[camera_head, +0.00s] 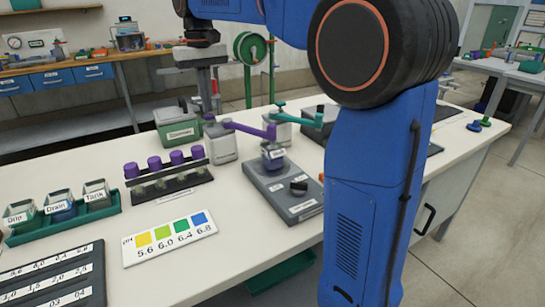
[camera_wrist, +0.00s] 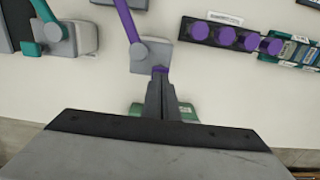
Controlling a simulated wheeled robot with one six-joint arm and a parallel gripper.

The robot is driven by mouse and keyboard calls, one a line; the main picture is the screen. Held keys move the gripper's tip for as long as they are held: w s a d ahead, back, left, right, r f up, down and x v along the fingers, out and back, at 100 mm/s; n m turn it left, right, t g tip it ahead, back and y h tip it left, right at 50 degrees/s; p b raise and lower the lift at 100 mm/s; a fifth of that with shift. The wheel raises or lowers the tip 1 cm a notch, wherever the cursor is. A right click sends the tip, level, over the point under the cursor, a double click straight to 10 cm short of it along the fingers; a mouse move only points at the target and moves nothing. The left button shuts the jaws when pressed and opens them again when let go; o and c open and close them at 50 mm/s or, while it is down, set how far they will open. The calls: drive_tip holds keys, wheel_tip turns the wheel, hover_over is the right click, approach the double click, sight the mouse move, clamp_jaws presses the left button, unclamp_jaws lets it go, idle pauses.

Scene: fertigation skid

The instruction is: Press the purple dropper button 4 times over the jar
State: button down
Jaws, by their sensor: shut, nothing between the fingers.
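The purple dropper is a grey block (camera_head: 221,146) with a purple arm (camera_head: 245,129) reaching right, its end over the labelled jar (camera_head: 274,156). The jar stands on a grey plate device (camera_head: 262,184). A small purple button (camera_head: 209,117) sits at the block's top. My gripper (camera_head: 207,108) points down just above it, fingers shut and empty. The jar is out of the wrist view.
A teal dropper (camera_head: 283,131) stands to the right, its arm swung away from the jar. A rack of purple-capped vials (camera_head: 168,182), a colour card (camera_head: 170,238) and a green tray of cups (camera_head: 107,206) lie left. A green box (camera_head: 177,125) stands behind.

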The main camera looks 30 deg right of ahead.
drive_tip(key=shift+f, duration=1.2)
drive_tip(key=shift+r, duration=1.2)
drive_tip(key=shift+f, duration=0.6)
drive_tip(key=shift+f, duration=0.55)
idle(0.4)
drive_tip(key=shift+r, duration=1.15)
